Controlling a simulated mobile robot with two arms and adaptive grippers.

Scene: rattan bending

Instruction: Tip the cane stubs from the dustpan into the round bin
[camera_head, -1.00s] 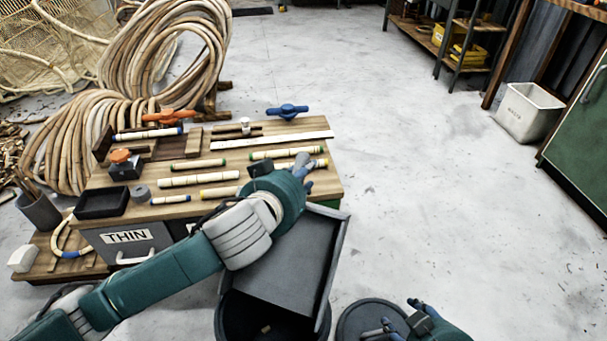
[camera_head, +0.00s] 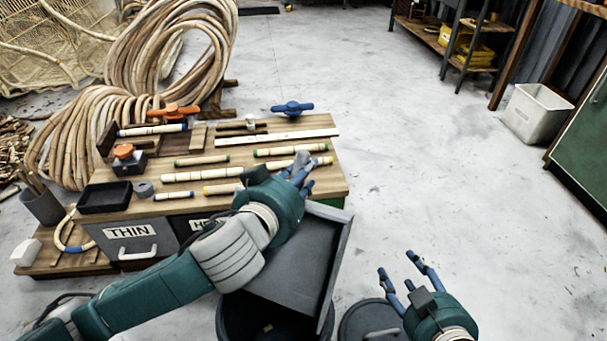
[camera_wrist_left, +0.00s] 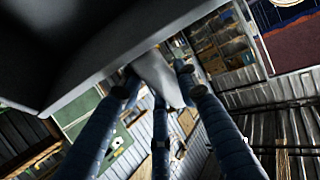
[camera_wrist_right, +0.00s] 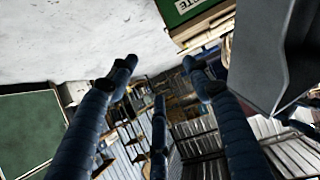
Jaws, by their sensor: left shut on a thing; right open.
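The grey dustpan (camera_head: 300,262) is tilted down over the dark round bin (camera_head: 240,318), and its visible surface looks bare. My left gripper (camera_head: 302,176) is shut on the dustpan's grey handle (camera_wrist_left: 158,75). The dustpan also fills the upper left of the left wrist view (camera_wrist_left: 50,45) and shows at the right of the right wrist view (camera_wrist_right: 265,50). A small pale piece shows inside the bin; most of the interior is hidden by the dustpan and my left arm. My right gripper (camera_head: 398,264) is open and empty, above the dark round lid (camera_head: 362,318).
The workbench (camera_head: 130,205) with several cane pieces stands behind the bin. Rattan coils (camera_head: 75,150) are at the left. A white waste bin (camera_head: 536,112) stands by the green cabinet (camera_head: 585,135) at the right. The floor between is clear.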

